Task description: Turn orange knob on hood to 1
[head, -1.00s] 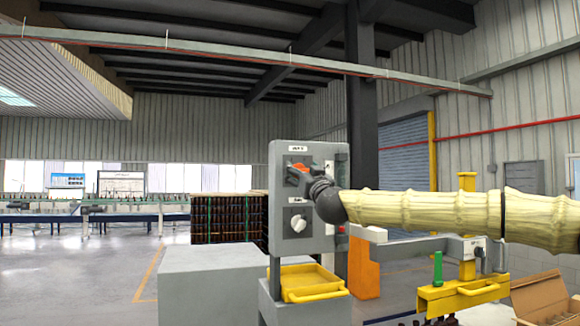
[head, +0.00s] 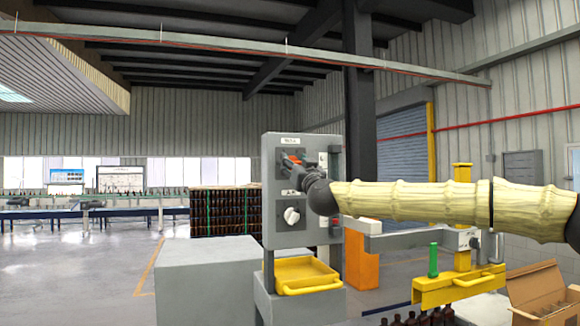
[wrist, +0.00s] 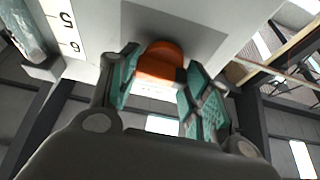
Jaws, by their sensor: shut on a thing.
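The grey control panel (head: 275,215) stands upright in the middle of the head view. The orange knob (head: 291,159) is near its top, below a small label. In the wrist view the orange knob (wrist: 160,64) sits between the teal finger pads. My gripper (head: 294,163) is at the panel face and shut on the orange knob; its fingers (wrist: 158,90) lie on either side of it. The gripper partly hides the knob in the head view.
A white knob (head: 291,215) sits lower on the same panel. A yellow tray (head: 305,272) is below the panel. A grey block (head: 205,268) stands left of it. A yellow bracket (head: 460,288), a green handle (head: 433,260) and a cardboard box (head: 540,287) are at the right.

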